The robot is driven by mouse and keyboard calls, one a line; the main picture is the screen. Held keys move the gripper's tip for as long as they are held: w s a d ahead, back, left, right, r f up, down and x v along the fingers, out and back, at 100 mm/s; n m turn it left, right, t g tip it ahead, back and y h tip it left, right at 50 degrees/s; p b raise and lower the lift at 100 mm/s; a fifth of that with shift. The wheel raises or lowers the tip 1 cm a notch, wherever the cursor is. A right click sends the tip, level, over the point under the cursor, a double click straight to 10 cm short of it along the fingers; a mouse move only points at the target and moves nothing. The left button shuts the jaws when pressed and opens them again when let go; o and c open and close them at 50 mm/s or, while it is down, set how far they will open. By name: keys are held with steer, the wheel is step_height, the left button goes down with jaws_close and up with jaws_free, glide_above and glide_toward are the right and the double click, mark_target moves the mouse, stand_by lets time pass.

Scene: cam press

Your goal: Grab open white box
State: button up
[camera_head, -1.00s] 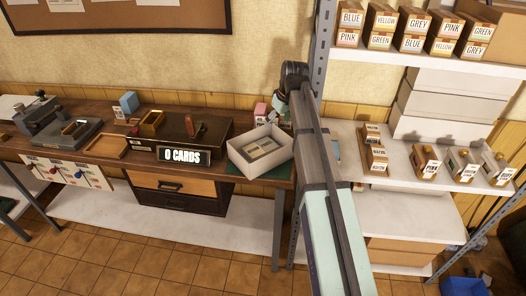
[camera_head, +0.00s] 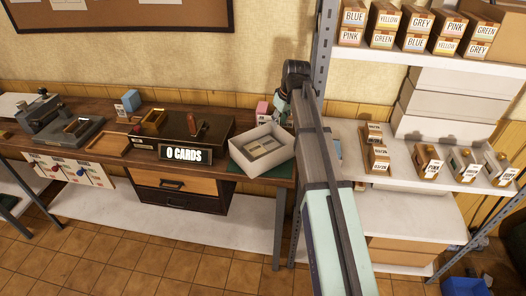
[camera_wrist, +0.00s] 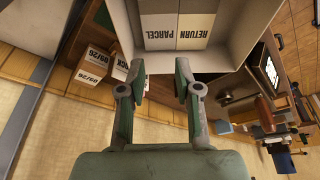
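The open white box (camera_head: 276,171) sits at the right end of the wooden desk, partly on a green mat. Flat pieces lie inside it. In the wrist view the box (camera_wrist: 165,63) fills the top middle, and its contents read "RETURN PARCEL". My gripper (camera_wrist: 161,74) is open, with its two fingers apart at the box's near wall. Nothing is clamped between them that I can make out; whether the fingertips touch the wall I cannot tell. In the head view my arm hides the gripper's fingers.
A "0 CARDS" sign (camera_head: 185,154) and a dark machine stand left of the box. A pink item (camera_head: 262,110) stands behind it. The shelf unit (camera_head: 318,90) with labelled boxes rises close on the right. The lower white shelf (camera_head: 165,222) is bare.

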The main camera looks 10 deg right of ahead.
steer(key=w+a+r+n+g+h+b, duration=0.15)
steer(key=w+a+r+n+b, duration=0.3)
steer(key=w+a+n, duration=0.65)
steer(key=n+g+p, duration=0.2)
steer(key=n+p, duration=0.2)
steer(key=n, duration=0.3)
glide_above(252, 134)
steer(key=shift+t, duration=0.25)
steer(key=f, duration=1.1)
steer(key=shift+a, duration=0.2)
steer(key=shift+d+f+p, duration=0.1)
steer(key=shift+f+p, duration=0.8)
steer(key=shift+f, duration=1.85)
jaws_close()
